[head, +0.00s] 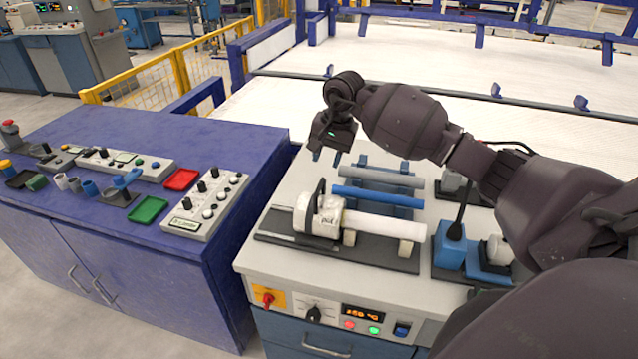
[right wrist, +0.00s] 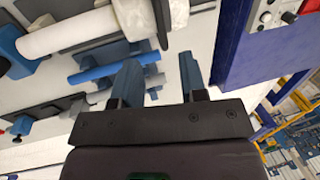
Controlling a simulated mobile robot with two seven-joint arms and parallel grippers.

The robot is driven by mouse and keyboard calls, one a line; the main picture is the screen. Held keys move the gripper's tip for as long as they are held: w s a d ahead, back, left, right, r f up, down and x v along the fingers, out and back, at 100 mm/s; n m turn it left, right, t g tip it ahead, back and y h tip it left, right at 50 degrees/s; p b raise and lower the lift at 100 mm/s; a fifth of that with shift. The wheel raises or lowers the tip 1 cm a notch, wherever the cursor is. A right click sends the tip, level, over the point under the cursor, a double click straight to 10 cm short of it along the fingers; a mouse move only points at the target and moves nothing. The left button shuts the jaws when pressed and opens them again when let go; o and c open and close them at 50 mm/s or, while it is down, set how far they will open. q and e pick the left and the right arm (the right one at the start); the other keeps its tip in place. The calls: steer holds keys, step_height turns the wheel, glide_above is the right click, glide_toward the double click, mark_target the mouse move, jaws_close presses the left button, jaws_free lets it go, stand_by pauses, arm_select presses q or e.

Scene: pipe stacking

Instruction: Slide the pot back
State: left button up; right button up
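The pot is a white, round sleeve (head: 320,217) with a dark upright handle plate, at the left end of a white pipe (head: 380,228). It sits around or against that pipe on the front dark base; I cannot tell which. In the right wrist view the pot (right wrist: 140,15) shows at the top edge, partly cut off. My right gripper (head: 327,158) is open and empty, fingers pointing down, above and behind the pot. Its two blue fingers (right wrist: 160,75) stand apart in the right wrist view, with nothing between them. My left gripper is not in view.
A blue pipe (head: 378,197) and a grey pipe (head: 382,177) lie behind the white one. A blue clamp (head: 449,247) stands to the right. A blue cabinet (head: 232,268) with a control box (head: 206,205) and small trays is left. The worktop behind the pot is partly clear.

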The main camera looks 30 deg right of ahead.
mark_target(319, 188)
steer(key=f, duration=0.3)
steer(key=w+f, duration=0.1)
steer(key=f, duration=0.2)
steer(key=a+f+p, duration=0.1)
steer(key=f, duration=0.2)
steer(key=shift+w+a, duration=0.1)
steer(key=shift+w, duration=0.1)
jaws_close()
